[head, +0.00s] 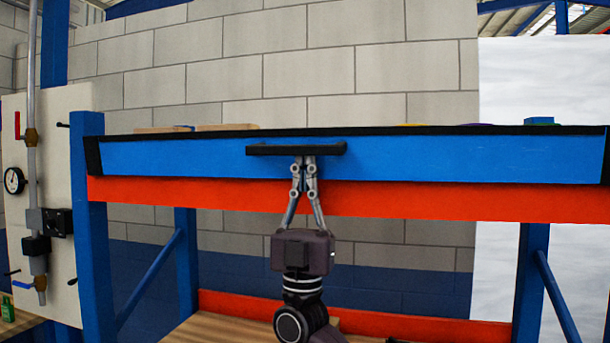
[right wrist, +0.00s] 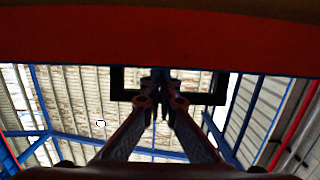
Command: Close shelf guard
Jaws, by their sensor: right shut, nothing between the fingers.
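The shelf guard (head: 420,158) is a long blue panel with black edging, standing upright along the front of the shelf above the orange beam. Its black bar handle (head: 325,149) sits left of the panel's middle. My right gripper (head: 304,160) reaches up from below, its fingertips at the handle's underside. It is shut with nothing between the fingers. In the right wrist view the gripper (right wrist: 164,76) points at the dark handle frame (right wrist: 205,98), seen from below. Whether the tips touch the handle is unclear. My left gripper is in neither view.
The orange beam (head: 430,199) runs just below the guard, between blue posts (head: 97,230). Flat wooden pieces (head: 228,127) and a blue item (head: 541,121) show above the guard's top edge. A lower wooden shelf (head: 220,328) lies beneath. A gauge and pipe panel (head: 60,180) stands left.

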